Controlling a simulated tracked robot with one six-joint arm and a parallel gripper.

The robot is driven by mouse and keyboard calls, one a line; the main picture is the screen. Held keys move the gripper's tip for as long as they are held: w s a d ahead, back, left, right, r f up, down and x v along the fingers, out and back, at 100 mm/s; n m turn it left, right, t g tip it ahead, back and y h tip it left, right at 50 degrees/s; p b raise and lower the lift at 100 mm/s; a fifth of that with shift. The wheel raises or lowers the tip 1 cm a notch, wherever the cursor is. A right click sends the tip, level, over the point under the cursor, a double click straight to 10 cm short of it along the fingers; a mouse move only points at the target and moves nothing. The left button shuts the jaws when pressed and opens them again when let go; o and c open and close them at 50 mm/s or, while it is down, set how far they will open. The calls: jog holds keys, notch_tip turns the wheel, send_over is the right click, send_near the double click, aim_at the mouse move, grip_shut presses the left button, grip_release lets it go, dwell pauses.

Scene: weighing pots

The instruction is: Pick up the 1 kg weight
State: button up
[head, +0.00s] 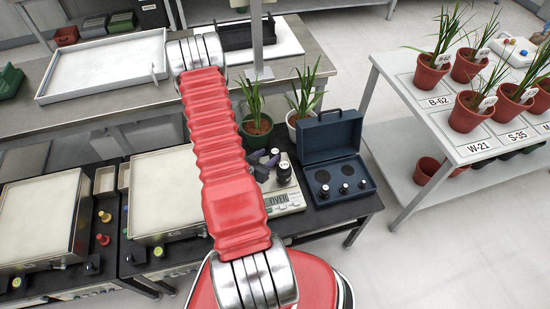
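A dark, knobbed weight (284,173) with a pale label stands upright on the bench scale (284,203). Its label is too small to read, so I cannot confirm that it is the 1 kg weight. The scale's display seems to read "OVER". Smaller dark weights (345,187) sit in the open blue case (334,143) to the right of the scale. My gripper (268,166) is small and dark, just left of the weight on the scale. My red arm hides part of the gripper and scale. I cannot tell whether its fingers are apart or touch the weight.
Two potted plants (257,127) stand behind the scale, close to my gripper. Shallow trays (168,188) fill the bench to the left. A white shelf (480,147) with labelled pots stands at right. Open floor (470,255) lies at the lower right.

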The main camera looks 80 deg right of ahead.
jog(key=shift+s+d+f, duration=0.1)
jog(key=shift+d+f, duration=0.2)
jog(key=shift+d, duration=0.2)
